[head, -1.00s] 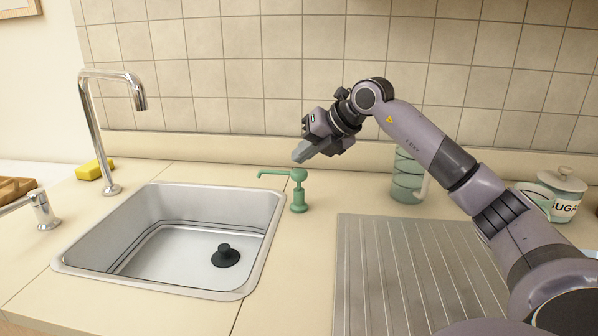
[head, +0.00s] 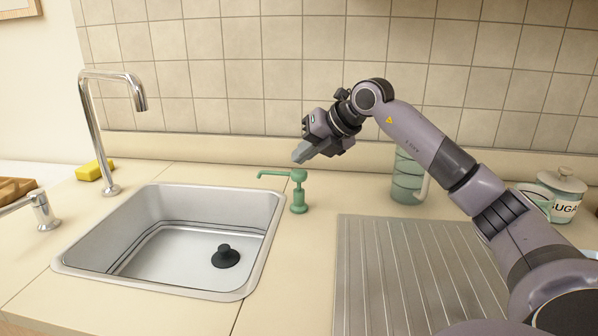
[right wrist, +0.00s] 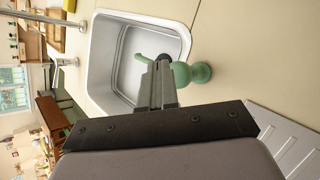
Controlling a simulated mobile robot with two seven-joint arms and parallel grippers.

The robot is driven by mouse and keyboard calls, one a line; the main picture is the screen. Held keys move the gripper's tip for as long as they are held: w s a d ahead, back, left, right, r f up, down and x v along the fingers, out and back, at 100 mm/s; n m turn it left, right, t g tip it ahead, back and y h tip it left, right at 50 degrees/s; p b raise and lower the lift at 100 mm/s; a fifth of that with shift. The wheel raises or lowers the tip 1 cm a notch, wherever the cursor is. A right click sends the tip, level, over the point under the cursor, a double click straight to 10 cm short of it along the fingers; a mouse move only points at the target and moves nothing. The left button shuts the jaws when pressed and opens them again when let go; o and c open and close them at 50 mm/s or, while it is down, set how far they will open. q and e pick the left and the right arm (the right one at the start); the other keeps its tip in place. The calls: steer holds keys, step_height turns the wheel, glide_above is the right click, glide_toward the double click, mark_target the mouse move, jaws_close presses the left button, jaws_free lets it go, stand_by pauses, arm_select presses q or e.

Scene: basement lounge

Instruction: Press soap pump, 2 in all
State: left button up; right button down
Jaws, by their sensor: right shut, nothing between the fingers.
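One green soap pump (head: 299,192) stands upright on the counter at the right edge of the sink, its spout pointing left over the basin. It also shows in the right wrist view (right wrist: 199,73), partly hidden behind the fingertips. A second, silver pump (head: 42,209) stands on the counter left of the sink. My right gripper (head: 301,154) is shut and empty, tilted down, just above the green pump's head and slightly to its right. Whether the fingertips touch the head I cannot tell. In the right wrist view the closed fingers (right wrist: 157,83) point towards the pump and sink. My left gripper is out of view.
The steel sink (head: 268,240) holds a black plug (head: 226,256). A chrome tap (head: 88,125) and a yellow sponge (head: 90,171) stand at the back left. A ribbed drainboard (head: 385,275) lies right, with stacked green cups (head: 405,180) behind and a sugar jar (head: 566,192) at the far right.

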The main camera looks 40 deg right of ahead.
stand_by(0.5)
steer(key=shift+f, duration=0.45)
steer(key=shift+f+b, duration=1)
stand_by(0.8)
stand_by(0.3)
steer(key=shift+r+p, duration=1.35)
steer(key=shift+r, duration=0.05)
steer(key=shift+r, duration=0.15)
step_height(320, 180, up, 5)
steer(key=p, duration=0.5)
